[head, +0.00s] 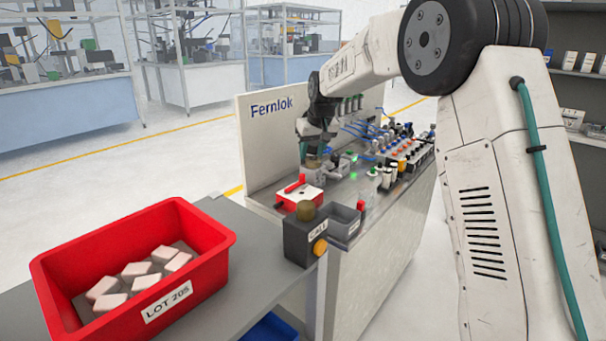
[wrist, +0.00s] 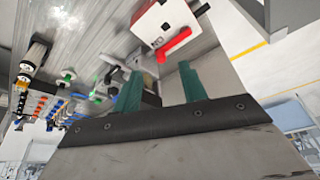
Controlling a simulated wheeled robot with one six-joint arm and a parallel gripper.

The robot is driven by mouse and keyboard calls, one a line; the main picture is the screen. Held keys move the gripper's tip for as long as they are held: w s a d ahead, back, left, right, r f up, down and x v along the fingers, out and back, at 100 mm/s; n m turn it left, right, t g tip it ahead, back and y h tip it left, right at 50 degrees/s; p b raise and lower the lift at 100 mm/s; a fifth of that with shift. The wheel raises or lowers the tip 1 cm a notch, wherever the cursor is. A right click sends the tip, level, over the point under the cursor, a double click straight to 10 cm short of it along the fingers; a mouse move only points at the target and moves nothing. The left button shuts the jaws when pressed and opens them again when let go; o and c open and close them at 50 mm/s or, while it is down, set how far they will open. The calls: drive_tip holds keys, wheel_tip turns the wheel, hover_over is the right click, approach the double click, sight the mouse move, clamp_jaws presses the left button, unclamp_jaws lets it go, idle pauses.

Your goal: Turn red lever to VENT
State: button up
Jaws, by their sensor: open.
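The red lever (head: 295,184) sits on top of a small box (head: 312,192) with a white top and red sides, at the near end of the bench. In the wrist view, the red lever (wrist: 175,43) lies along the edge of the white box top (wrist: 152,22), close to my fingers. Small dark lettering shows beside it, but I cannot read VENT. My gripper (head: 312,158) is above the bench, behind the box. Its two teal fingers (wrist: 160,72) are apart with nothing between them, and the lever is beyond their tips, untouched.
A dark box with an orange knob (head: 320,246) and a grey bin (head: 343,222) stand in front of the lever box. Several valves and fittings (head: 395,150) fill the bench to the right. The Fernlok panel (head: 262,135) rises behind. A red LOT 205 crate (head: 205,275) sits left.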

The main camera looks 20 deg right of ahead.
approach(303, 175)
drive_tip(key=x, duration=0.9)
drive_tip(key=shift+w+a, duration=0.1)
drive_tip(key=shift+w, duration=0.05)
drive_tip(key=shift+r, duration=0.1)
clamp_jaws()
